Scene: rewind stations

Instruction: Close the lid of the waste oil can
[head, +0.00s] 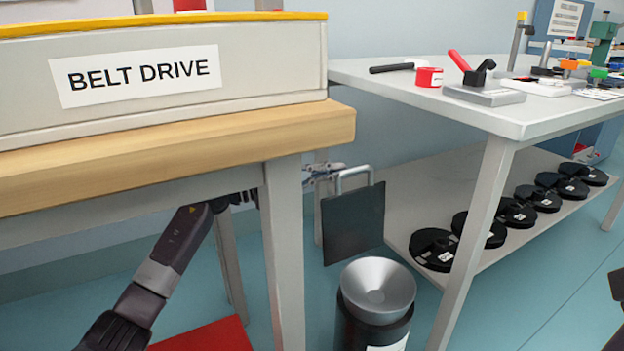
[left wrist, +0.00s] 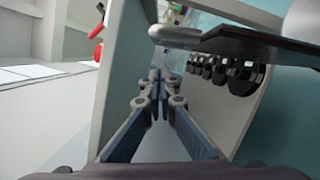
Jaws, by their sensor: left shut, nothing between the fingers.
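The waste oil can (head: 374,326) is a dark cylinder with a grey metal funnel top and a white label, standing on the floor between the benches. Its lid (head: 353,225), a dark square plate with a grey bar handle (head: 354,172) at its upper edge, stands open, nearly upright, behind the funnel. In the left wrist view the handle (left wrist: 176,37) and lid edge (left wrist: 265,45) are at the upper right. My left gripper (head: 335,171) is shut and empty, beside the handle, partly hidden by the bench leg. In the wrist view its fingertips (left wrist: 158,80) meet below the handle.
The wooden bench (head: 180,150) with the BELT DRIVE box (head: 150,70) covers part of my left arm. A grey table (head: 440,100) with tools stands right, black reels (head: 515,212) on its lower shelf. A red mat (head: 205,337) lies on the floor.

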